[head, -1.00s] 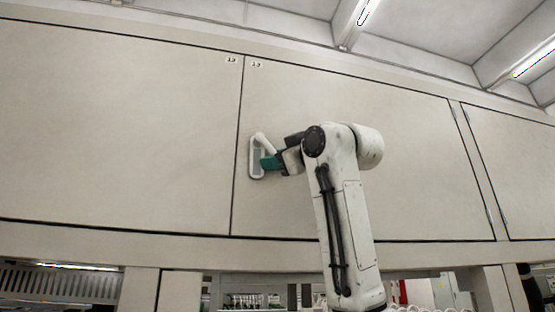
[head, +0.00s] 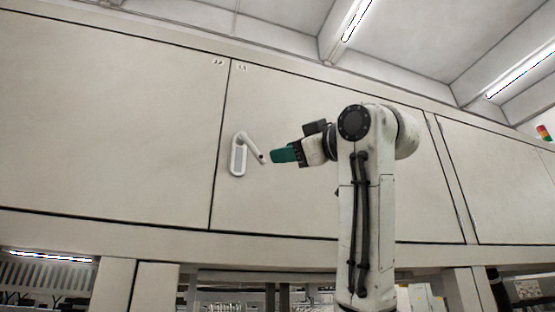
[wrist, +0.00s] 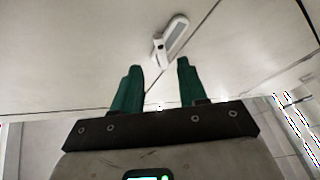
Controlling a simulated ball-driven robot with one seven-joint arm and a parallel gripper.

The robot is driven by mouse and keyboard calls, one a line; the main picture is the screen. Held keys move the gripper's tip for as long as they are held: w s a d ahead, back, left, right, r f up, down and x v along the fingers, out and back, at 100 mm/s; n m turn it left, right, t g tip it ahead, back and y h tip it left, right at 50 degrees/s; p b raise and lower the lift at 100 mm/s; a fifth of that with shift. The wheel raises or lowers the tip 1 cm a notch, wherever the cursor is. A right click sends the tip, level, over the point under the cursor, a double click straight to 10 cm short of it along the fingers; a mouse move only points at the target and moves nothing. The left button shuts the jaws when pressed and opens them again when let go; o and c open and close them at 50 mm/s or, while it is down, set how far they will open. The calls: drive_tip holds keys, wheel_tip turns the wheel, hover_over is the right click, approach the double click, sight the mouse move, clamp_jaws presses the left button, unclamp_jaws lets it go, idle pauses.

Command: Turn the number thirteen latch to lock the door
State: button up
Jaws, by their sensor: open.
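The latch is a white lever handle (head: 251,146) on a long oval plate with a grey inset, on the right-hand door (head: 330,200) near the seam. Its lever slants down to the right from the plate's top. Small labels (head: 242,68), too blurred to read now, sit above at the seam. My gripper (head: 272,157) is just right of the lever's tip, apparently not touching it. In the wrist view the green fingers (wrist: 160,72) are apart with nothing between them, and the latch (wrist: 172,38) lies beyond them.
A second door panel (head: 110,120) lies left of the seam, flush with the right-hand one. A frame beam (head: 300,250) runs below the doors, above an open bay. The door faces around the latch are clear.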

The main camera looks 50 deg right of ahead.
drive_tip(key=shift+s, duration=0.25)
drive_tip(key=shift+r+m+p, duration=0.3)
drive_tip(key=shift+r, duration=0.05)
drive_tip(key=c, duration=0.3)
drive_tip(key=r+m+g+p, duration=0.1)
drive_tip(key=m, duration=0.1)
drive_tip(key=d+r+m+g+p, duration=0.1)
drive_tip(key=r+m+p, duration=0.1)
drive_tip(key=s+r+m+g+y+p, duration=0.1)
drive_tip(key=r+m, duration=0.1)
drive_tip(key=shift+d+r+p, duration=0.15)
drive_tip(key=shift+d+p, duration=0.2)
clamp_jaws()
drive_tip(key=s+d+r+m+g+p, duration=0.1)
drive_tip(key=s+r+m+g+p, duration=0.3)
drive_tip(key=m, duration=0.6)
drive_tip(key=m+p, duration=0.2)
approach(251, 150)
drive_tip(key=w+d+f, duration=0.2)
drive_tip(key=w+d, duration=0.2)
drive_tip(key=shift+w+f+y, duration=0.35)
drive_tip(key=shift+w+y, duration=0.05)
